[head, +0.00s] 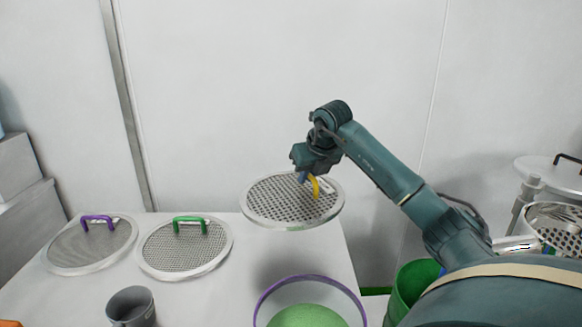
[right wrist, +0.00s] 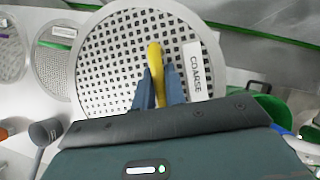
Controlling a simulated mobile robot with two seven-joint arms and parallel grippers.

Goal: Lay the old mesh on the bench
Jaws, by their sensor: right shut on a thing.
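My right gripper (head: 307,179) is shut on the yellow handle (right wrist: 155,56) of a round perforated metal mesh (head: 268,203). In the right wrist view this mesh (right wrist: 112,60) has square holes and a white label reading COARSE. It hangs roughly level over the right back part of the white bench (head: 215,300), with a soft shadow beneath it, so it looks clear of the surface. My left gripper is not in view.
A green-handled mesh (head: 170,252) and a purple-handled mesh (head: 70,250) lie on the bench to the left. A grey cup (head: 132,305) and a purple-rimmed container (head: 272,291) with green contents are in front. A green bin (head: 408,285) stands to the right.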

